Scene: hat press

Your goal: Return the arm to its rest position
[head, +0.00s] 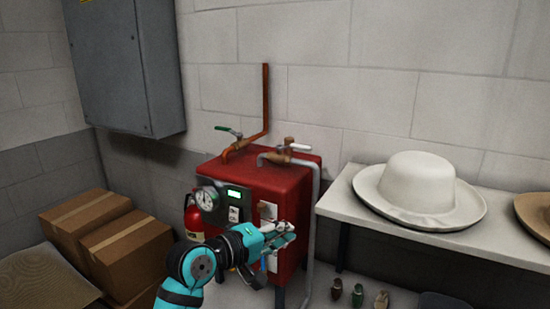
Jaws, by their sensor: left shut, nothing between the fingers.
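My left arm comes in from the bottom, and its gripper (284,236) is shut and empty. It shows in front of the lower front of a red machine (274,184), by its front panel; I cannot tell whether it touches. The machine has a round gauge (207,199), a lit green display (234,194) and small switches. Part of its front is hidden behind my arm. My right gripper is not in view.
A white hat (418,183) lies on a shelf (345,204) at right, with a brown hat (537,212) at the edge. Pipes rise behind the machine. A grey cabinet (115,60) hangs on the wall.

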